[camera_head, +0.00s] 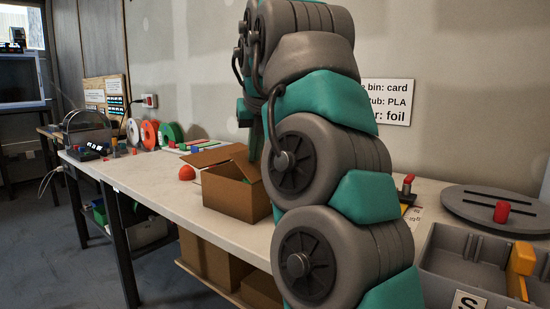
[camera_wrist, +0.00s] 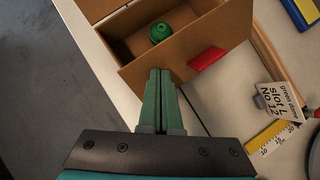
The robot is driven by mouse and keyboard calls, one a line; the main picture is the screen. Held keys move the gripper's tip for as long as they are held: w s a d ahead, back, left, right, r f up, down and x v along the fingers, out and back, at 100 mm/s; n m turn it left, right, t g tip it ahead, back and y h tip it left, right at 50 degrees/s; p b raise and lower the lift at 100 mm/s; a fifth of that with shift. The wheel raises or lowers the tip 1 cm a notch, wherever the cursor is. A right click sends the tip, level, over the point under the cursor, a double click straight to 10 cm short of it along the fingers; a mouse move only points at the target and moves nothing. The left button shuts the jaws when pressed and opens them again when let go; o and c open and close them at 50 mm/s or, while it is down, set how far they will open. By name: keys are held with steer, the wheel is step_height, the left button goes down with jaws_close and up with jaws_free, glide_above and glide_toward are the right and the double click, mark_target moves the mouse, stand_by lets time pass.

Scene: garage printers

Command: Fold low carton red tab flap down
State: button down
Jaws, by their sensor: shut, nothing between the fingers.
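The low carton (camera_head: 236,194) is a brown cardboard box on the long table, with flaps raised at its top. In the wrist view its opening (camera_wrist: 130,47) shows a round green thing (camera_wrist: 160,32) inside. A brown panel (camera_wrist: 190,46) along the near side carries the red tab (camera_wrist: 207,59) on its edge. I cannot tell exactly how far this flap is tilted. My gripper (camera_wrist: 160,72) is shut and empty, its green fingertips close to the panel's edge, left of the red tab. I cannot tell whether they touch. In the head view my arm hides the red tab and part of the carton.
An orange ball (camera_head: 187,173) lies left of the carton. Filament spools (camera_head: 150,134) stand farther back along the wall. A grey tray (camera_head: 452,268) and a round grey plate (camera_head: 500,207) are at right.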

mark_target(254, 167)
steer(key=shift+f+b, duration=1.25)
steer(key=shift+f, duration=0.25)
stand_by(0.6)
steer(key=shift+r+p, duration=2.4)
steer(key=shift+r, duration=0.2)
